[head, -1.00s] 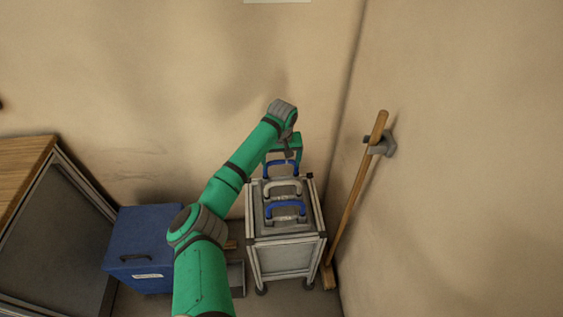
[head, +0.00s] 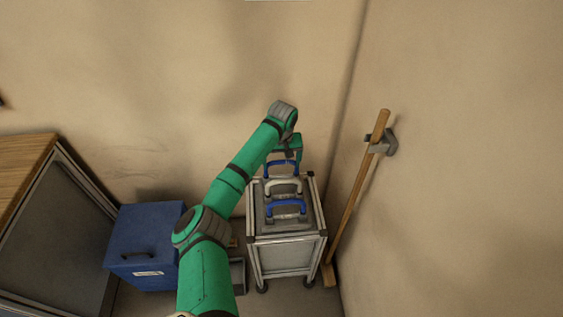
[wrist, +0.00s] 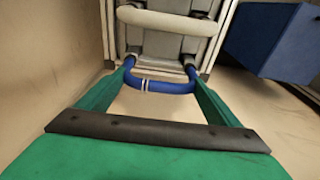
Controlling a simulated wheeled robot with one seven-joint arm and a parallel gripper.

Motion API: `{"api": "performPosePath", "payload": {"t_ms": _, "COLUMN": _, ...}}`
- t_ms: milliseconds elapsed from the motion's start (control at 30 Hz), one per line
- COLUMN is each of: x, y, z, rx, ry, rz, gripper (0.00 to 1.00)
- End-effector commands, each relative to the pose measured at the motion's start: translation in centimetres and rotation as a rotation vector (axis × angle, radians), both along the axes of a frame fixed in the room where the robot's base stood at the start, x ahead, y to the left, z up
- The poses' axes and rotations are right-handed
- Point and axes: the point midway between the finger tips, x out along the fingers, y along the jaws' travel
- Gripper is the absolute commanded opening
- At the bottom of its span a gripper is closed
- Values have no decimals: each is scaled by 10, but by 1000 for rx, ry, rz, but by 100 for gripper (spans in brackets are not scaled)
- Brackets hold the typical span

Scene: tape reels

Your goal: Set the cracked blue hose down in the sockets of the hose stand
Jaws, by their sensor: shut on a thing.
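My gripper (head: 284,152) is over the back end of the hose stand (head: 291,225). No crack can be made out at this size.
A cream hose (head: 283,183) and another blue hose (head: 287,204) stand on the same top, nearer me. A blue bin (head: 145,245) is at left, beside a wooden-topped bench (head: 22,170). A broom (head: 358,195) leans in the wall clip at right.

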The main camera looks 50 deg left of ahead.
Motion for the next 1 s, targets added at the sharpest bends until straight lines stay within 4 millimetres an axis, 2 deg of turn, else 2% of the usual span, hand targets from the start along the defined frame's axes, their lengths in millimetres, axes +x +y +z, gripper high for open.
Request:
{"api": "performPosePath", "payload": {"t_ms": 33, "x": 0, "y": 0, "z": 0, "rx": 1, "ry": -1, "rz": 0, "gripper": 46}}
{"api": "performPosePath", "payload": {"t_ms": 67, "x": 0, "y": 0, "z": 0, "rx": 1, "ry": -1, "rz": 0, "gripper": 91}}
{"api": "performPosePath", "payload": {"t_ms": 100, "x": 0, "y": 0, "z": 0, "rx": 1, "ry": -1, "rz": 0, "gripper": 100}}
{"api": "performPosePath", "payload": {"t_ms": 333, "x": 0, "y": 0, "z": 0, "rx": 0, "ry": 0, "rz": 0, "gripper": 100}}
{"api": "performPosePath", "payload": {"t_ms": 467, "x": 0, "y": -2, "z": 7, "rx": 0, "ry": -1, "rz": -2, "gripper": 100}}
{"api": "performPosePath", "payload": {"t_ms": 800, "x": -5, "y": -8, "z": 66, "rx": 1, "ry": -2, "rz": -1, "gripper": 100}}
{"api": "performPosePath", "payload": {"t_ms": 1000, "x": -9, "y": -10, "z": 95, "rx": 1, "ry": -2, "rz": 1, "gripper": 100}}
